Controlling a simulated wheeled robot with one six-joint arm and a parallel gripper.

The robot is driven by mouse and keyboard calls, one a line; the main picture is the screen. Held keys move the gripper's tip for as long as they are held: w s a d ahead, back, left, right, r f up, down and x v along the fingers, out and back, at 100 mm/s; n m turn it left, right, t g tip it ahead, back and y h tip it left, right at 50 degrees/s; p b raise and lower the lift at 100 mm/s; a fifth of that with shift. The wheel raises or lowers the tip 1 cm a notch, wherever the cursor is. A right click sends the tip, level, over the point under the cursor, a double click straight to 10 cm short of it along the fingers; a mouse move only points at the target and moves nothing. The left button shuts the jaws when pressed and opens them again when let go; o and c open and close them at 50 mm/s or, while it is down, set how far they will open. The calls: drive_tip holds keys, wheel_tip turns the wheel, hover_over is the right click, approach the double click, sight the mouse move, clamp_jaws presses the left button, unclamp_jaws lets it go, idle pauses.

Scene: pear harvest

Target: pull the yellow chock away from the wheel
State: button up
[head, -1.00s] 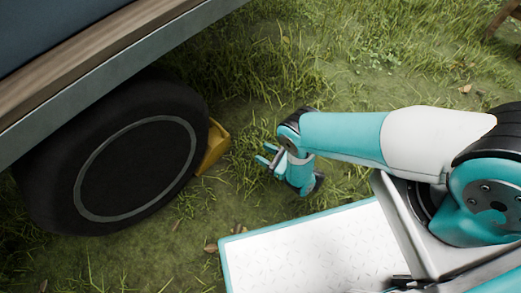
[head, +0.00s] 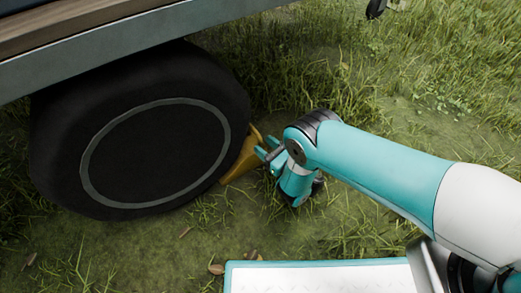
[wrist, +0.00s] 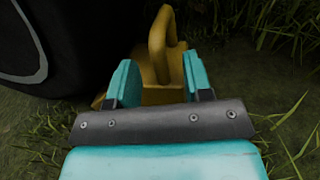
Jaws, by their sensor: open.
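The yellow chock (head: 242,163) sits on the ground against the right side of the black wheel (head: 150,150). In the wrist view, the chock (wrist: 160,94) has an upright loop handle (wrist: 161,35) on top, and the wheel (wrist: 70,45) stands to its left. My gripper (head: 265,150) is just right of the chock. Its two teal fingers are apart, and in the wrist view the gripper (wrist: 160,82) has the chock's body and handle showing between and beyond the fingertips. Part of the chock is hidden behind the fingers. I cannot tell whether they touch it.
The wagon's side rail (head: 120,60) overhangs the wheel above. Grass and bare soil surround the wheel, with open ground to the right. My own white deck with a teal edge lies at the bottom.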

drive_tip(key=b, duration=0.1)
drive_tip(key=w+a+b, duration=0.1)
drive_tip(key=b, duration=0.1)
drive_tip(key=shift+w+a+f, duration=0.2)
drive_tip(key=shift+f, duration=0.1)
drive_tip(key=shift+w+a+r+b, duration=0.2)
drive_tip(key=shift+r+b, duration=0.05)
drive_tip(key=shift+b, duration=0.3)
drive_tip(key=shift+c, duration=0.4)
clamp_jaws()
